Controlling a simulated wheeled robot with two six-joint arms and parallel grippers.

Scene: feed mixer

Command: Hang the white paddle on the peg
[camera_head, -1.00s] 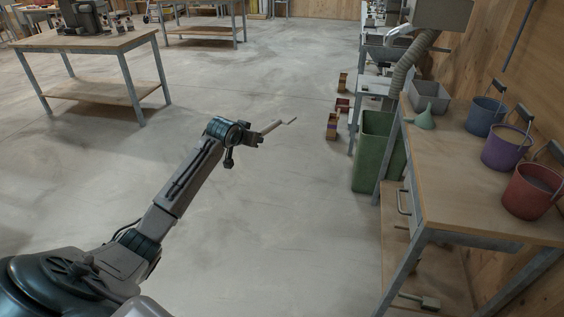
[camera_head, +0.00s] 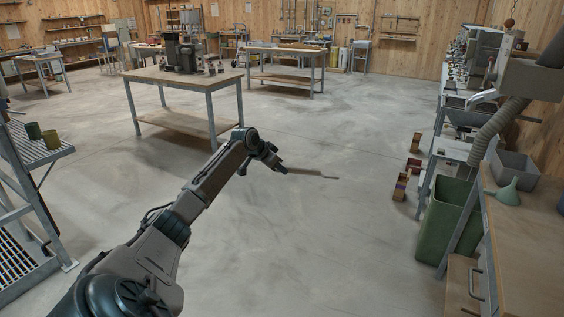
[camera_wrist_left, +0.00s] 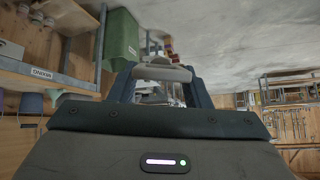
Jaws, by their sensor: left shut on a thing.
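My left gripper (camera_head: 279,168) is out over the open floor at mid-picture in the head view. It is shut on the white paddle (camera_head: 310,173), which looks greyish and thin here and points to the right, roughly level. In the left wrist view, a pale rounded part of the paddle (camera_wrist_left: 162,73) shows between the fingers; the rest of it is hidden or foreshortened. I cannot make out the peg for it in either view. My right gripper is not in view.
A workbench (camera_head: 520,270) with a green funnel (camera_head: 504,194) and a grey bin (camera_head: 514,170) is at right, beside a green tub (camera_head: 444,222). A wooden table (camera_head: 178,80) with a dark machine stands behind. A metal rack (camera_head: 30,205) is at left. The floor between is clear.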

